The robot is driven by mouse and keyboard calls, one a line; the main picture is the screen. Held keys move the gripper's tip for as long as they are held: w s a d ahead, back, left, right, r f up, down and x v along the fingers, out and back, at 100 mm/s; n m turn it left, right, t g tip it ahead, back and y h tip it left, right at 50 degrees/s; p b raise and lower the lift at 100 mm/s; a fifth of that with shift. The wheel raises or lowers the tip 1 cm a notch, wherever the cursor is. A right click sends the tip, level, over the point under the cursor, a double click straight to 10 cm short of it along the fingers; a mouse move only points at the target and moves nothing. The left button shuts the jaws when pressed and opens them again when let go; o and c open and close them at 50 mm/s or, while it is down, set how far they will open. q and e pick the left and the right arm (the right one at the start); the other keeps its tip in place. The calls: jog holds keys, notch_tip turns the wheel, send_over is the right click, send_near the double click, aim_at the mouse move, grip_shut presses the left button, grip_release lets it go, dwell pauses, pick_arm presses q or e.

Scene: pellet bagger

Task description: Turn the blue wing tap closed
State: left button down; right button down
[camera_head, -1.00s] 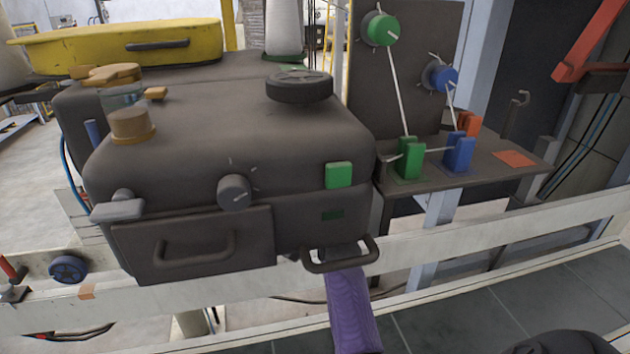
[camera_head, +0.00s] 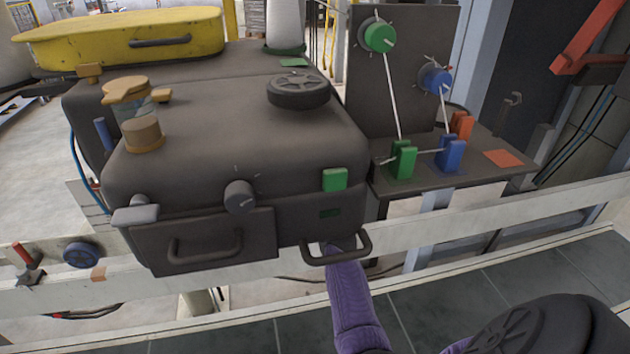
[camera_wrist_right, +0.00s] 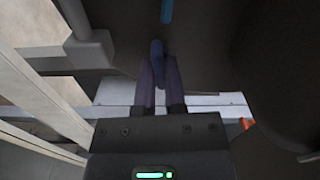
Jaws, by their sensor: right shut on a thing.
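In the right wrist view, a dark blue upright piece (camera_wrist_right: 157,60), apparently the wing of the blue tap, stands between the fingers of my right gripper (camera_wrist_right: 158,72). The fingers are closed on its lower part. Its body and the angle of its turn are hard to make out against the dark surface behind. A lighter blue strip (camera_wrist_right: 166,11) lies just beyond it, seemingly apart from it. My right gripper does not show in the head view, and no blue wing tap can be made out there for certain. My left gripper is in neither current view.
The dark machine (camera_head: 240,120) has a front loop handle (camera_head: 338,252) above a purple ribbed sleeve (camera_head: 350,300). A side shelf carries green (camera_head: 403,160) and blue (camera_head: 450,154) blocks below a panel with green (camera_head: 380,38) and blue (camera_head: 436,79) dials. A white rail (camera_head: 480,222) crosses in front.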

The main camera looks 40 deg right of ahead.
jog(key=shift+m, duration=0.6)
jog(key=c, duration=0.7)
grip_release()
jog(key=p+v, duration=0.2)
jog(key=v, duration=0.8)
jog(key=shift+p, duration=0.3)
jog(key=shift+f, duration=0.1)
